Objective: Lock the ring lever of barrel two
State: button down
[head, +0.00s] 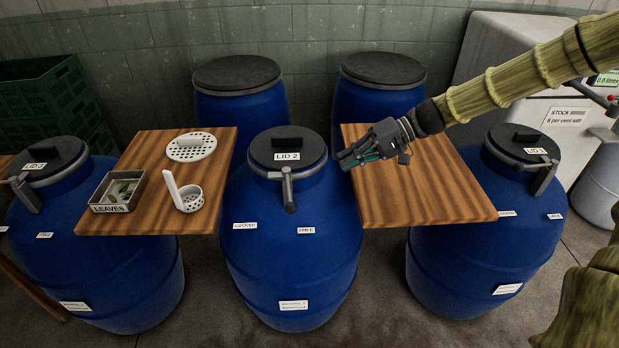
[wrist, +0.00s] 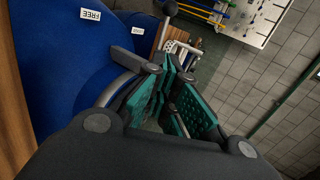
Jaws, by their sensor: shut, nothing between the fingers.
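Barrel two (head: 285,235) is the blue drum in the middle, with a black lid marked LID 2 (head: 287,148). Its ring lever (head: 288,190) sticks out from the front of the lid ring towards me. The lever points between the LOCKED label (head: 245,226) on the left and the FREE label (head: 306,230) on the right. My gripper (head: 346,160) is shut and empty, just right of the lid and apart from the lever, near the right board's left edge. The wrist view shows my green-padded fingers (wrist: 180,85) beside a blue barrel with a FREE label (wrist: 90,14).
A wooden board (head: 430,195) lies right of barrel two. Another (head: 110,222) on the left holds a LEAVES tray (head: 98,208), a perforated cup (head: 190,203) and a perforated disc (head: 191,147). Barrels with LID 3 (head: 100,270) and LID 1 (head: 470,265) flank them. Floor in front is clear.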

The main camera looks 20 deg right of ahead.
jog(key=p+x, duration=0.2)
jog(key=x, duration=1.2)
jog(key=shift+p, duration=0.35)
jog(key=shift+f, duration=0.1)
